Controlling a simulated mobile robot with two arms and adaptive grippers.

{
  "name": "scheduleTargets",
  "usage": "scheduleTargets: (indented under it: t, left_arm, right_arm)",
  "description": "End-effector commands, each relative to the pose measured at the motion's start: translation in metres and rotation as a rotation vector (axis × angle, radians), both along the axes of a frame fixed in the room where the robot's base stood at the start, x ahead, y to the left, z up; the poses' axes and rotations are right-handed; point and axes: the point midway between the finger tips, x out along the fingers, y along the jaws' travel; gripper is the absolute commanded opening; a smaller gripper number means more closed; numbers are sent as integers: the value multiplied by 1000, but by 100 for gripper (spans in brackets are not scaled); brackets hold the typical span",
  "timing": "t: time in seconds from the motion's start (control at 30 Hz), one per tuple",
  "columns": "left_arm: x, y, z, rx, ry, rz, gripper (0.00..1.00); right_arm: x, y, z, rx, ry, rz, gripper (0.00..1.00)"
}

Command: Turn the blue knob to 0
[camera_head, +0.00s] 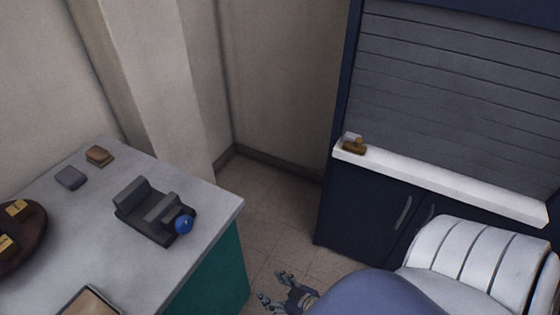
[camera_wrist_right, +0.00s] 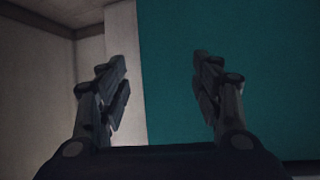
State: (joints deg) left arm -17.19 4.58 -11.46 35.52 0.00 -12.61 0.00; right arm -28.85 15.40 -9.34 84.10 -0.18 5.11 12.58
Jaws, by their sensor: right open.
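The blue knob (camera_head: 184,224) is a round ball on the front right end of a dark grey device (camera_head: 133,196). The device lies on the grey tabletop (camera_head: 205,245), near its right edge. I cannot read any markers or the number 0 on it. My right gripper (camera_head: 272,288) is low at the bottom of the head view, over the floor to the right of the table and apart from the knob. In the right wrist view my right gripper (camera_wrist_right: 160,80) is open and empty, facing the table's teal side panel (camera_wrist_right: 230,70). My left gripper is not in view.
A round brown tray (camera_head: 30,262) with yellow blocks stands at the table's left, and a framed flat item (camera_head: 88,302) at its front. Two small blocks (camera_head: 99,156) lie at the back. A dark cabinet (camera_head: 350,215) with a white ledge (camera_head: 440,184) stands right. Floor between is clear.

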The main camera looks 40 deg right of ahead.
Motion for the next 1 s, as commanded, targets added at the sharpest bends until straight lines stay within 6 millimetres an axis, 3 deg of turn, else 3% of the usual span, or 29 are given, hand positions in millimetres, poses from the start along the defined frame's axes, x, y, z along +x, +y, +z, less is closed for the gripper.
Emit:
scheduleTargets:
  t: [0.3, 0.87, 1.0]
  left_arm:
    - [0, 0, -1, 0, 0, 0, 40]
    - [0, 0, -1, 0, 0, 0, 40]
    - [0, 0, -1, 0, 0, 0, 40]
  right_arm:
    - [-11, -3, -23, -18, 52, -6, 60]
    - [-11, -3, -24, -19, 55, -6, 60]
    - [-22, -5, -43, -33, 104, -13, 60]
